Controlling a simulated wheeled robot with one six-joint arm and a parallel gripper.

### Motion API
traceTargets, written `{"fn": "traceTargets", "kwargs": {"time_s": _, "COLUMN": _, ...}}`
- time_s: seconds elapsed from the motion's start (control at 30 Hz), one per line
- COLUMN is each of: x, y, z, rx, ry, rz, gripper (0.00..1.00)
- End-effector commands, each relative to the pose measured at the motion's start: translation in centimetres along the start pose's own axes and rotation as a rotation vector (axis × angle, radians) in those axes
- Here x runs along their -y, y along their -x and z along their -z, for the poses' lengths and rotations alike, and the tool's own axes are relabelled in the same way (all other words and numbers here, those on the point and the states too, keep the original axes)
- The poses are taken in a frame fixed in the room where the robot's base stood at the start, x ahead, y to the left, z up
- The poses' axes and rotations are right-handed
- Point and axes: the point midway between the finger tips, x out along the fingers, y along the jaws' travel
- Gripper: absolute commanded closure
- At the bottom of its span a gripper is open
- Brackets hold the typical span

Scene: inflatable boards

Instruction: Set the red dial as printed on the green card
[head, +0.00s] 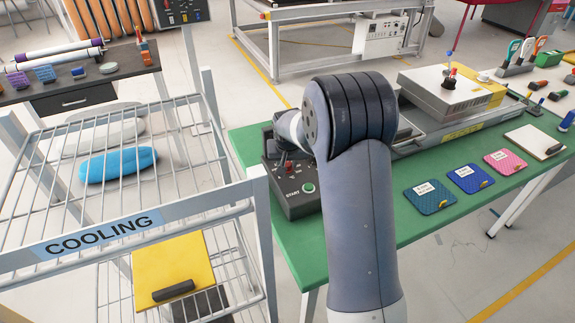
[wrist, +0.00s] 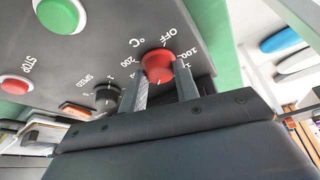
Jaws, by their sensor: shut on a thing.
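The red dial (wrist: 157,64) is on the dark control box, with the marks OFF, 100, 200 and °C printed around it in the wrist view. My gripper (wrist: 160,84) has one finger on each side of the dial and is shut on it. I cannot make out where the dial points. In the head view the control box (head: 297,208) stands at the left end of the green table, and my arm hides part of it. The green card (head: 430,198) lies flat near the table's front edge; its print is too small to read.
The wrist view also shows a black SPEED dial (wrist: 106,98), a red STOP button (wrist: 15,86) and a green button (wrist: 60,14) on the box. Blue (head: 470,180) and pink (head: 505,163) cards lie right of the green one. A COOLING rack (head: 130,224) stands left.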

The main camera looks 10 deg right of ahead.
Motion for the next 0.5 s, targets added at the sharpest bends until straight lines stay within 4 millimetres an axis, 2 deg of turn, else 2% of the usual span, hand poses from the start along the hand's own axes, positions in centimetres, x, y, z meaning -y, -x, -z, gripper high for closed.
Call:
{"fn": "traceTargets", "kwargs": {"time_s": 0.47, "x": 0.06, "y": 0.01, "z": -0.01, "rx": -0.001, "ry": -0.051, "rz": -0.022, "gripper": 0.93}}
{"fn": "traceTargets", "kwargs": {"time_s": 0.5, "x": 0.06, "y": 0.01, "z": -0.01, "rx": -0.001, "ry": -0.051, "rz": -0.021, "gripper": 0.69}}
